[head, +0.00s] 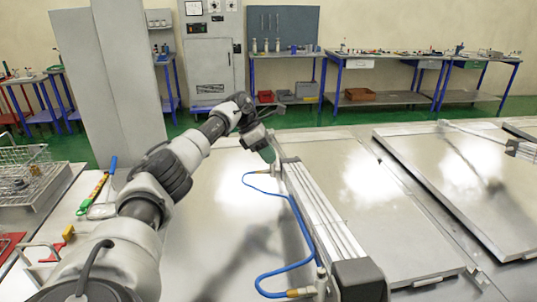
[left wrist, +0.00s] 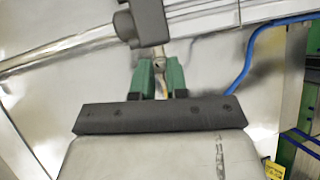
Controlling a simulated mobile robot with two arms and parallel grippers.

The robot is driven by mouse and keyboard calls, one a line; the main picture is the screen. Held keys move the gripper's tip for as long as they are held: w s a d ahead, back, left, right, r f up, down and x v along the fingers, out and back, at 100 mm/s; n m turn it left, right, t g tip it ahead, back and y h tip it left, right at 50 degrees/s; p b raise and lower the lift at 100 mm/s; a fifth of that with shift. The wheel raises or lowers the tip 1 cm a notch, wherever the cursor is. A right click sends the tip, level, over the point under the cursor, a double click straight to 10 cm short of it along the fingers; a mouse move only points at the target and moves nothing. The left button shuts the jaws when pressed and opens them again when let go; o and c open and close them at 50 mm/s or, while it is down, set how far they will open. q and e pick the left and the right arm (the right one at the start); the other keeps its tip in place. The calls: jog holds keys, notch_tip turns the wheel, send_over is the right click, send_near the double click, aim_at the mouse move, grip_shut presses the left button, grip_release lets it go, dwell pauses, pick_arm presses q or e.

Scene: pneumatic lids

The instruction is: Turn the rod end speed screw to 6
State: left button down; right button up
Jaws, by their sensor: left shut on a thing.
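A long silver pneumatic cylinder (head: 318,205) lies along the shiny metal lid, with a dark end cap (head: 360,280) at its near end. My left gripper (head: 270,152) is at the cylinder's far end. In the left wrist view its two green fingers (left wrist: 161,78) are shut on the small metal rod end speed screw (left wrist: 159,62), just beside the dark end block (left wrist: 148,20) of the cylinder. The screw is mostly hidden in the head view, and I cannot read any number on it. My right gripper is in neither view.
A blue hose (head: 292,205) loops beside the cylinder and also passes right of the fingers in the left wrist view (left wrist: 250,50). A second metal lid (head: 460,180) lies to the right. A wire basket (head: 25,168) and a green-handled tool (head: 92,193) are at left.

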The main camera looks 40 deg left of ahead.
pick_arm(q)
jog(key=shift+r, duration=0.15)
jog(key=c, duration=1.1)
grip_release()
jog(key=shift+b+v, duration=0.7)
jog(key=shift+v, duration=4.65)
jog(key=shift+a, duration=0.15)
